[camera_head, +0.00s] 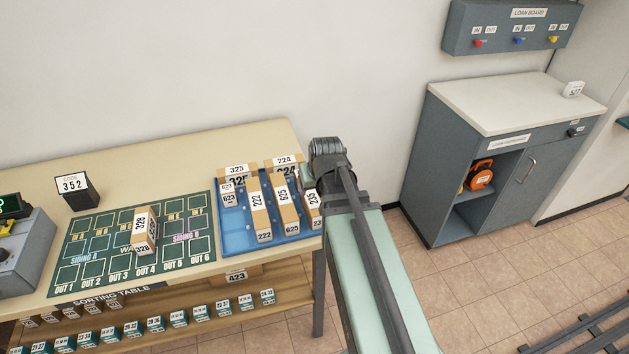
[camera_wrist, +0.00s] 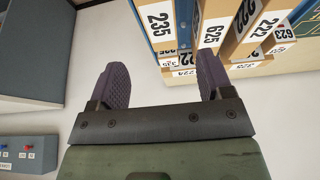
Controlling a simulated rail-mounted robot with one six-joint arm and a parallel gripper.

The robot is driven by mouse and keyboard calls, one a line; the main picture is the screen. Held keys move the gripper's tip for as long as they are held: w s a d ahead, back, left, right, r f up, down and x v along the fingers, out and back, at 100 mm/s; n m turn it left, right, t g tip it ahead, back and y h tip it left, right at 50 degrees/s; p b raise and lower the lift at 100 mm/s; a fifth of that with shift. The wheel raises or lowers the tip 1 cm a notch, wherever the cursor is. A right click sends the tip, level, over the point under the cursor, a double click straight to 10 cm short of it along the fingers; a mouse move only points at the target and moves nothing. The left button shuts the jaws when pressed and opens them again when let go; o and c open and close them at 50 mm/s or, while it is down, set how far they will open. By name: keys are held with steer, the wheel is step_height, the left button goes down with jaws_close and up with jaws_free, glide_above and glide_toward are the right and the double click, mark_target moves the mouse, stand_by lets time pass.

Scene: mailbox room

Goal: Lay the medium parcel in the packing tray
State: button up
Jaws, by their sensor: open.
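A blue tray (camera_head: 234,226) on the sorting table holds several cardboard parcels of differing sizes; no label marks one as medium or the tray as packing tray. Long parcels 222 (camera_head: 257,205) and 625 (camera_head: 284,202) lie side by side. Parcel 235 (camera_head: 313,203) is at the tray's right, partly hidden by my arm. Parcel 328 (camera_head: 145,232) lies on the green mat. My gripper (camera_wrist: 163,82) is open and empty, beside the table's right end; parcel 235 (camera_wrist: 158,20) shows beyond its fingers.
The green mat (camera_head: 80,238) has marked slots. Parcel 423 (camera_head: 237,276) and rows of small boxes are on the shelf below. A grey cabinet (camera_head: 415,180) stands right, with the loan board (camera_head: 510,28) above. Floor between table and cabinet is clear.

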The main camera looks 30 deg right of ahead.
steer(key=s+a+n+g, duration=0.1)
steer(key=s+a, duration=0.3)
steer(key=a, duration=0.4)
steer(key=s+a+f+n+g+y, duration=0.1)
steer(key=s+a+g, duration=0.2)
steer(key=s+a, duration=0.2)
steer(key=a, duration=0.3)
steer(key=shift+f, duration=0.25)
